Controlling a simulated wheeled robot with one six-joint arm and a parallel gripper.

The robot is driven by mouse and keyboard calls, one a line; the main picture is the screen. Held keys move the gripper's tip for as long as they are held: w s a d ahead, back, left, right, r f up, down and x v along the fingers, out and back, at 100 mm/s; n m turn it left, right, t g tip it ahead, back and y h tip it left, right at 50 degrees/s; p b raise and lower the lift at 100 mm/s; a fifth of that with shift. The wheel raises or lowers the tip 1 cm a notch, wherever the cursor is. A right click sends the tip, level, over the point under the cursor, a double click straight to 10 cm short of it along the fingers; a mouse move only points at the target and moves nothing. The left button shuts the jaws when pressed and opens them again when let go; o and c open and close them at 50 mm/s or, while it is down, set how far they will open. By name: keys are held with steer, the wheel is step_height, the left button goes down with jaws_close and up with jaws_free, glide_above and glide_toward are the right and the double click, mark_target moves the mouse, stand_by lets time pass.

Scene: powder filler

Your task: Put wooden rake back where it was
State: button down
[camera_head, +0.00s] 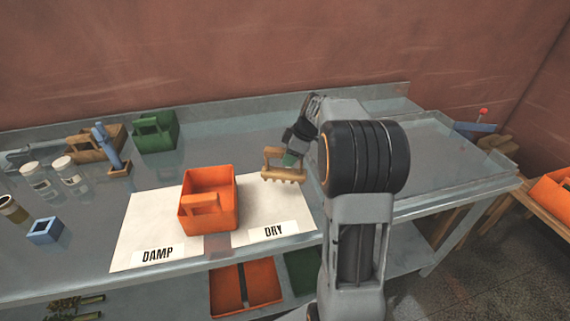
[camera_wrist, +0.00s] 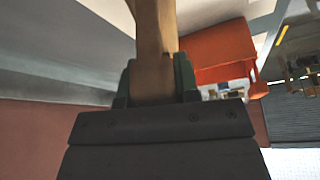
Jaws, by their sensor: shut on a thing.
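The wooden rake (camera_head: 280,173) is a small tan piece with a row of short teeth pointing down. It hangs over the right part of the white sheet, above the DRY label, and I cannot tell its exact height. My gripper (camera_head: 293,158) is shut on it. In the wrist view, the rake's wooden bar (camera_wrist: 155,50) stands between the dark green fingers of my gripper (camera_wrist: 158,85). The rake's teeth are out of sight in the wrist view. Part of my gripper is hidden behind my arm in the head view.
An orange bin (camera_head: 227,217) stands on the white sheet (camera_head: 140,225), left of the rake. A green bin (camera_head: 155,131), a wooden bin (camera_head: 88,146), jars (camera_head: 70,170) and a blue block (camera_head: 45,230) stand further left. The right bench top (camera_head: 435,150) is mostly clear.

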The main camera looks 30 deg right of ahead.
mark_target(268, 172)
steer(key=shift+w+a+f+p, duration=0.1)
steer(key=shift+w+f+p, duration=0.1)
steer(key=shift+w+f, duration=0.55)
steer(key=shift+w+a+f+p, duration=0.15)
steer(key=shift+w+f, duration=0.35)
steer(key=shift+f, duration=0.35)
steer(key=shift+d+f, duration=0.1)
steer(key=shift+f, duration=1.3)
steer(key=shift+f, duration=0.15)
steer(key=c, duration=0.8)
jaws_free()
steer(key=shift+c, duration=0.2)
